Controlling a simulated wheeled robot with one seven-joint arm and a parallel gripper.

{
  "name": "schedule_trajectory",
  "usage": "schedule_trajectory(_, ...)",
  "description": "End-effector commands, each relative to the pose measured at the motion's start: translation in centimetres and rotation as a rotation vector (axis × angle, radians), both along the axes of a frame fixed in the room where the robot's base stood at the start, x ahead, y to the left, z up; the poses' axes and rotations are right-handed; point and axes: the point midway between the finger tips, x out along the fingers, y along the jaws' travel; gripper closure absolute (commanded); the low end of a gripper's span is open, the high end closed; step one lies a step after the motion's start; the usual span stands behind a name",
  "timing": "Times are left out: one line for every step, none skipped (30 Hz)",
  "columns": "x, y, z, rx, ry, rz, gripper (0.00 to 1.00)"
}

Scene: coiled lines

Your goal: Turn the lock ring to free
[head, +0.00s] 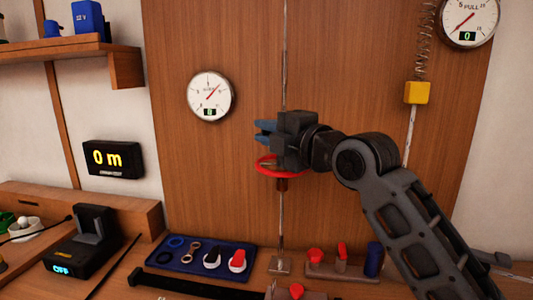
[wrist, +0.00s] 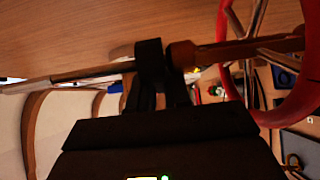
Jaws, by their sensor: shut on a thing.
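A thin upright rod (head: 282,225) runs in front of the wood panel. A red spoked wheel (head: 262,170) sits around the rod, just below my gripper (head: 265,132); it also shows large at the right of the wrist view (wrist: 275,118). In the wrist view the rod (wrist: 70,75) lies sideways and meets a brown hub (wrist: 182,54) beside the wheel. My gripper is shut at the rod, next to the hub's end, apart from the red rim. The lock ring seems to be between the jaws, mostly hidden by the dark fingers; its markings do not show.
A blue tray (head: 205,270) with rings and small tools lies on the bench left of the rod's foot (head: 280,265). A stand with red-topped parts (head: 342,270) is to the right. Gauges hang on the panel. Open space lies left of the gripper.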

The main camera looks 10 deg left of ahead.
Motion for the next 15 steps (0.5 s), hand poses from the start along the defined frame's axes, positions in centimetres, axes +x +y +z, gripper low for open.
schedule_trajectory(0.00,-0.14,-1.04,-0.005,-0.004,0.025,1.00)
schedule_trajectory(-0.06,-0.15,-1.07,-0.004,-0.003,0.042,1.00)
schedule_trajectory(-0.16,-0.12,-1.06,-0.004,-0.003,0.065,1.00)
schedule_trajectory(-0.23,-0.12,-1.10,-0.004,-0.002,0.082,1.00)
schedule_trajectory(-0.26,-0.14,-1.09,-0.004,-0.001,0.097,1.00)
schedule_trajectory(-0.30,-0.19,-1.12,-0.005,-0.001,0.117,1.00)
schedule_trajectory(-0.34,-0.22,-1.09,-0.005,-0.001,0.132,1.00)
schedule_trajectory(-0.40,-0.23,-1.08,-0.004,-0.001,0.147,1.00)
schedule_trajectory(-0.46,-0.24,-1.02,-0.004,-0.001,0.167,1.00)
schedule_trajectory(-0.50,-0.25,-1.02,-0.003,0.000,0.181,1.00)
schedule_trajectory(-0.54,-0.26,-0.98,-0.005,0.000,0.194,1.00)
schedule_trajectory(-0.59,-0.27,-0.99,-0.004,0.002,0.211,1.00)
schedule_trajectory(-0.65,-0.29,-0.92,-0.004,0.001,0.224,1.00)
schedule_trajectory(-0.69,-0.29,-0.88,-0.003,0.001,0.236,1.00)
schedule_trajectory(-0.71,-0.33,-0.85,-0.002,0.003,0.249,1.00)
